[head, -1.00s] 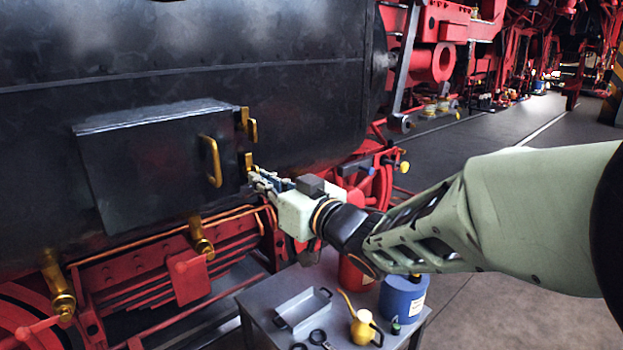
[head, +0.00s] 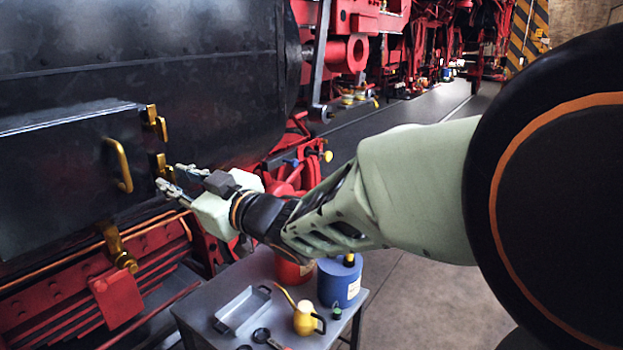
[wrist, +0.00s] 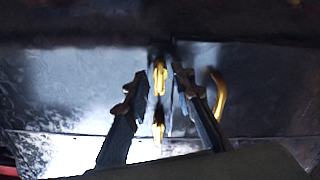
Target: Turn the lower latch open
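A dark metal box door (head: 60,170) with a brass handle (head: 119,165) has two brass latches along its right edge. The upper latch (head: 154,122) stands clear of my gripper. The lower latch (head: 161,165) is close beside my fingertips. My gripper (head: 176,180) is open, its two fingers apart. In the wrist view, one brass latch (wrist: 159,75) lies between the open fingertips (wrist: 155,82), lengthwise along the seam, with no clear contact. Another latch (wrist: 158,126) shows further down between the fingers, and the handle (wrist: 218,95) is to the right.
A grey table (head: 190,312) below holds a tray (head: 242,310), a yellow oil can (head: 306,319), a blue container (head: 340,281) and a red container (head: 292,272). Red pipework and a brass valve (head: 118,246) lie under the box. Floor is open at right.

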